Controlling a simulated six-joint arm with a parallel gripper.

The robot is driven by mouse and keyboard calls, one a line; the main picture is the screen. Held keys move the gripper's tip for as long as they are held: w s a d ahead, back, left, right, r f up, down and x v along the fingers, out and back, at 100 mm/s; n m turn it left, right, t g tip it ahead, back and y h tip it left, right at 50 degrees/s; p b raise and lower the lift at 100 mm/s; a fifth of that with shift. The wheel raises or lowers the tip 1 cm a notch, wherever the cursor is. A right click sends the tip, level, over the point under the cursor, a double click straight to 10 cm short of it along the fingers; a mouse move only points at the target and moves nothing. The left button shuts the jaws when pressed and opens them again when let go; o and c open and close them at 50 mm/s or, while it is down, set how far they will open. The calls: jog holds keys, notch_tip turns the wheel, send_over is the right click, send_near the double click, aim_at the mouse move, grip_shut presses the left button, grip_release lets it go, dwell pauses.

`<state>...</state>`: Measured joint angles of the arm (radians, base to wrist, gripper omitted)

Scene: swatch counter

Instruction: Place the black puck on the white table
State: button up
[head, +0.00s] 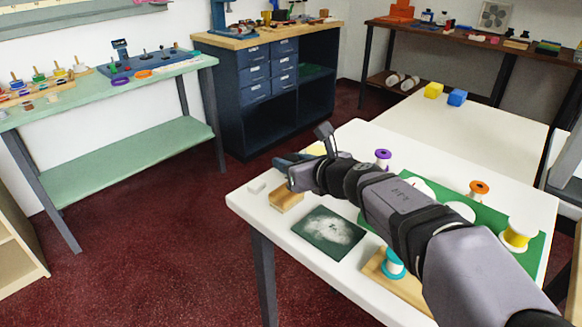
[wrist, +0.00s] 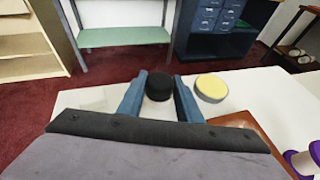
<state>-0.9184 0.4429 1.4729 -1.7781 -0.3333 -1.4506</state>
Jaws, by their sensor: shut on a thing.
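The black puck (wrist: 160,90) is between the two blue fingers of my gripper (wrist: 159,92) in the wrist view, and the fingers are shut on it. In the head view my gripper (head: 284,161) is at the far left corner of the white table (head: 258,209), and the puck cannot be made out there. I cannot tell whether the puck touches the table top. The white table also shows in the wrist view (wrist: 262,92).
A yellow-topped puck (wrist: 211,87) lies just right of the fingers. A wooden block (head: 286,200), a dark green patterned sheet (head: 329,232) and several spools, including a purple one (head: 382,160), occupy the table. A second pale table (head: 480,128) holds yellow and blue cubes.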

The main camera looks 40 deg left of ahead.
jog(key=shift+f, duration=0.15)
jog(key=o, duration=1)
jog(key=shift+o, duration=0.2)
jog(key=shift+r, duration=0.25)
jog(key=v, duration=1.2)
jog(key=shift+d+f, duration=0.1)
